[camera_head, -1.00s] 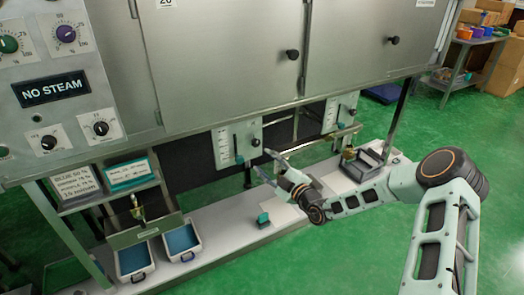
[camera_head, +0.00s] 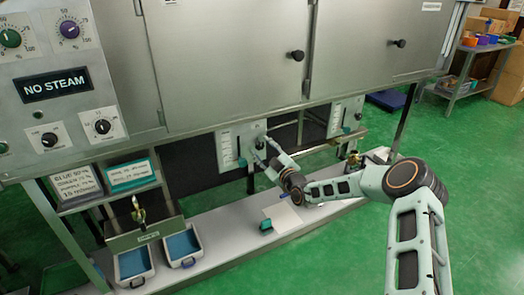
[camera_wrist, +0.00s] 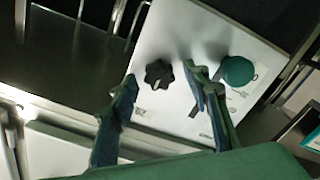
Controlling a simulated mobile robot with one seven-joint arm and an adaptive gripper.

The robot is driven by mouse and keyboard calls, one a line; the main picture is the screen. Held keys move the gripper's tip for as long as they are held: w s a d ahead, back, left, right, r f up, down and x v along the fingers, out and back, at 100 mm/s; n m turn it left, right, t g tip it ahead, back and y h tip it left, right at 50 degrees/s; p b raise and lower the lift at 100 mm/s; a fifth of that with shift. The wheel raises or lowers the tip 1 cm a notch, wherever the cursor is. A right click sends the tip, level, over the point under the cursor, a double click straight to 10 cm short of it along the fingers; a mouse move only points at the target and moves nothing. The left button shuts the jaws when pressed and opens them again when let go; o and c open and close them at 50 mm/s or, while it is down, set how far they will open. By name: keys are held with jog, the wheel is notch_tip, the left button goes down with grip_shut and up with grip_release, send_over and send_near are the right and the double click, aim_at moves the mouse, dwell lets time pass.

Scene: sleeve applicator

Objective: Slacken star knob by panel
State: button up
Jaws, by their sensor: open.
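The black star knob (camera_wrist: 159,74) sits on a white panel (camera_wrist: 185,40) in the wrist view, ahead of my gripper and between the lines of its two fingers. My gripper (camera_wrist: 163,95) is open and empty, its fingertips apart from the knob as far as I can tell. In the head view my gripper (camera_head: 264,148) reaches the right side of the left scale panel (camera_head: 227,147) under the cabinet, and hides most of the knob there. A round green knob (camera_wrist: 237,71) stands right of the right finger, close to it.
A second scale panel (camera_head: 345,115) is to the right under the cabinet. A white bench (camera_head: 225,230) runs below, with a small green block (camera_head: 266,226) on it. Two blue-lined trays (camera_head: 182,245) stand at the left. Metal rods (camera_wrist: 125,18) are near the panel's left edge.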

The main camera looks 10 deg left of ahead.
jog(key=shift+w+a, duration=0.1)
jog(key=shift+c, duration=0.2)
jog(key=c, duration=1.1)
